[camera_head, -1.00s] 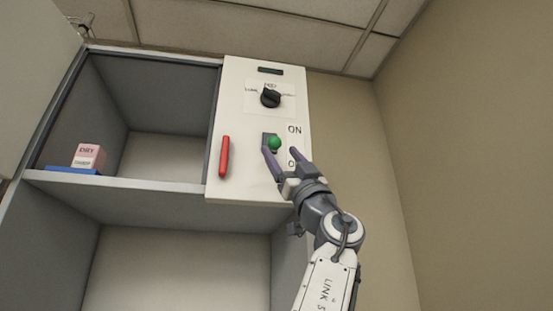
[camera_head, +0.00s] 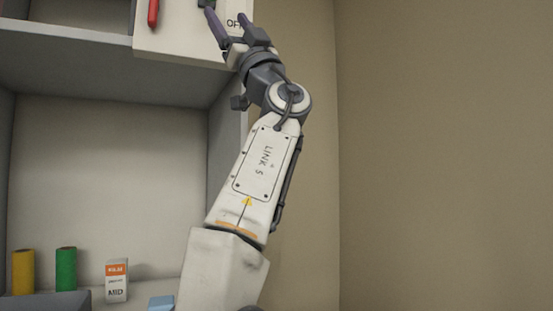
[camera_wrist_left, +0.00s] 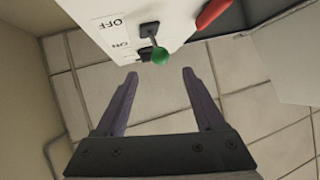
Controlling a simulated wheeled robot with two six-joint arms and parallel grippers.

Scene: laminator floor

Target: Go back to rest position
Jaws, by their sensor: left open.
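My left gripper (camera_head: 228,18) is open and empty at the top of the head view, in front of the white control panel (camera_head: 180,40). In the left wrist view my left gripper (camera_wrist_left: 160,73) has its two fingers spread apart. The green knob (camera_wrist_left: 160,57) of the toggle switch shows just beyond and between the fingertips, with nothing gripped. ON and OFF labels sit beside the switch. My right gripper is not in view.
A red handle (camera_wrist_left: 212,13) is on the panel; it also shows in the head view (camera_head: 153,12). Below, a yellow roll (camera_head: 23,272), a green roll (camera_head: 66,268) and an orange-and-white box (camera_head: 117,281) stand in the lower compartment. The right side by the wall is clear.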

